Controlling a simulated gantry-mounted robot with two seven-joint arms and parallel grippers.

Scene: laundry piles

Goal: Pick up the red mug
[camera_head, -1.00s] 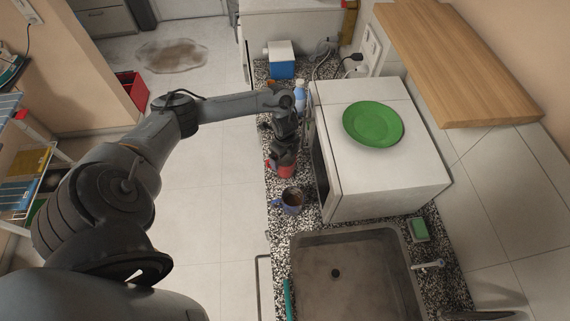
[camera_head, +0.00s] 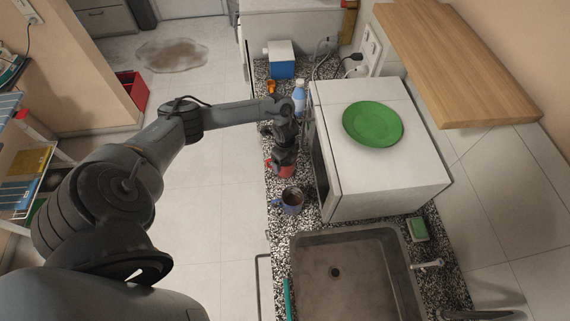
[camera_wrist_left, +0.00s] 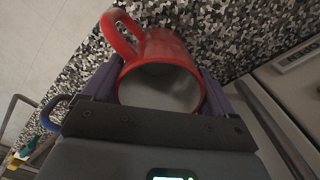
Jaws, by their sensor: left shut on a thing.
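The red mug (camera_head: 284,171) is on the speckled counter in the head view, beside the white microwave, mostly hidden under my left gripper (camera_head: 283,160). In the left wrist view the red mug (camera_wrist_left: 162,52) fills the space between the two fingers of my left gripper (camera_wrist_left: 160,92), with its handle toward the upper left and its open rim facing the camera. The left gripper is shut on the mug. I cannot tell whether the mug's base touches the counter. My right gripper is in neither view.
A dark blue mug (camera_head: 292,201) stands close to the red mug, toward the sink (camera_head: 335,235). The microwave (camera_head: 390,180), with a green plate (camera_head: 373,124) on top, borders the right side. A bottle (camera_head: 299,96) and an orange object (camera_head: 271,87) are farther back.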

